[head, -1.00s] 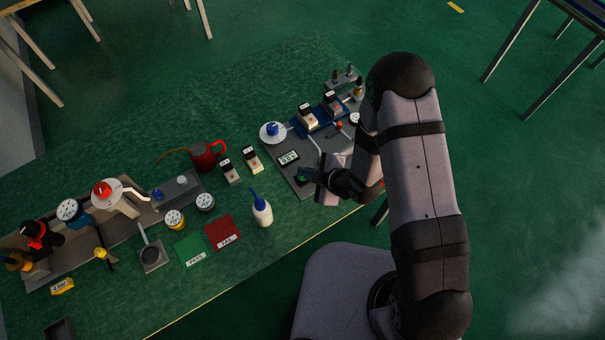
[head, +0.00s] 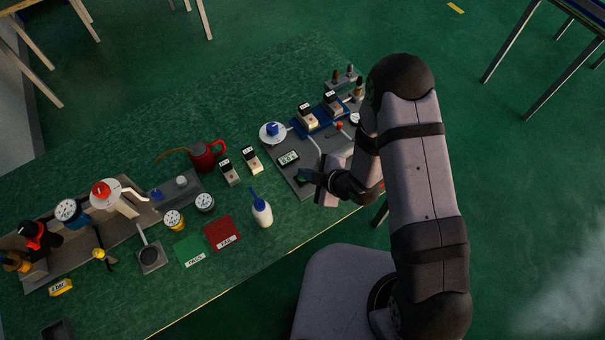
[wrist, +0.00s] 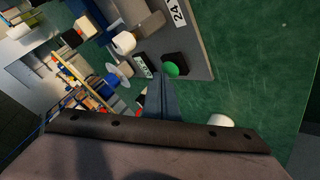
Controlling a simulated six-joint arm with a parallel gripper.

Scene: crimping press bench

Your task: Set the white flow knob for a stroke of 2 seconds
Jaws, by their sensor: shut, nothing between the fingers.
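A small white knob (head: 182,181) stands beside a blue knob on a grey block (head: 159,193), left of the red kettle; I take it as the flow knob. Its setting is too small to read. My gripper (head: 304,176) is far to its right, shut and empty, low over the grey press plate (head: 292,178). In the wrist view the closed fingers (wrist: 160,80) point at a green button (wrist: 171,69) and end close to it; contact cannot be told. A small display (head: 289,158) sits beside the button; its digits are unreadable. It also shows in the wrist view (wrist: 142,70).

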